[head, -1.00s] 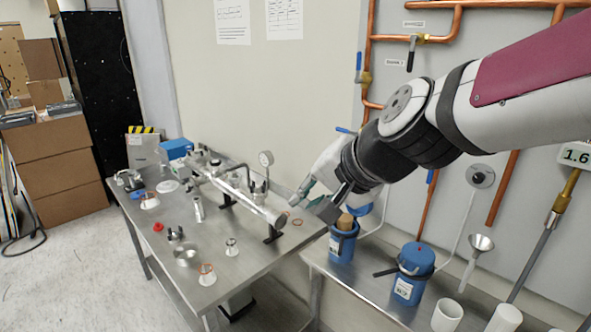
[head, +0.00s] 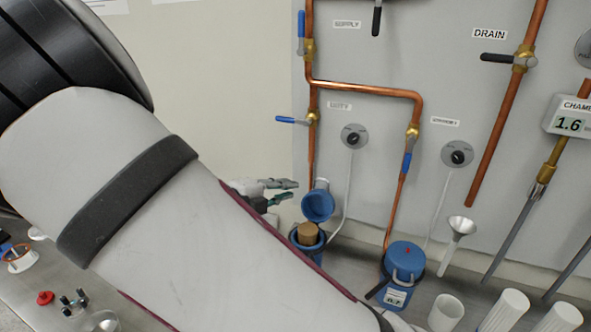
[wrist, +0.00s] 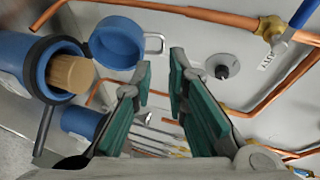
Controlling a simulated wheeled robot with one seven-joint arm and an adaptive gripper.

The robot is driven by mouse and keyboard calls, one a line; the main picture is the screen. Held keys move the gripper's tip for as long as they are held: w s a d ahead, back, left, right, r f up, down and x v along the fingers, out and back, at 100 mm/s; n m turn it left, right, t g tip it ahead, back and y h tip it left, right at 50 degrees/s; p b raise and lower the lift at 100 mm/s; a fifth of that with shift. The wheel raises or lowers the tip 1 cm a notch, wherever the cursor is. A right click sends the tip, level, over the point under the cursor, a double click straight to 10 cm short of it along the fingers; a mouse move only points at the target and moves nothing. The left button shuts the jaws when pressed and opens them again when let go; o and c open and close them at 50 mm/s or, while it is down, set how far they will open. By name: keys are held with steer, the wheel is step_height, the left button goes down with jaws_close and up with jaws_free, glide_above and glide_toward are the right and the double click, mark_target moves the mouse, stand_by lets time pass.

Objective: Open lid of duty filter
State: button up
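The duty filter (head: 307,250) is a blue canister below the DUTY label, with a brown cartridge (head: 308,233) showing in its open top. Its blue lid (head: 318,206) stands raised behind the mouth. In the wrist view the canister (wrist: 22,62) is at left with the cartridge (wrist: 70,73) exposed, and the lid (wrist: 117,42) is swung away from the mouth. My gripper (head: 288,190) is left of the raised lid, fingers spread. In the wrist view my gripper (wrist: 160,78) is open, with nothing between its teal pads. My forearm hides part of the canister's surroundings.
A second blue filter (head: 404,262) with its lid on stands to the right. Copper pipes (head: 365,88) and valves cover the wall. A metal table with small parts lies at lower left.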

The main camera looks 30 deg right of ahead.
mark_target(322, 180)
steer(key=shift+m, duration=0.4)
steer(key=x, duration=0.4)
steer(key=p+x, duration=0.1)
steer(key=x, duration=0.8)
steer(key=shift+s+d+r, duration=0.2)
steer(key=shift+s+d, duration=0.05)
steer(key=shift+d, duration=0.3)
jaws_close()
steer(key=shift+s+a+h, duration=0.1)
steer(key=shift+h, duration=0.2)
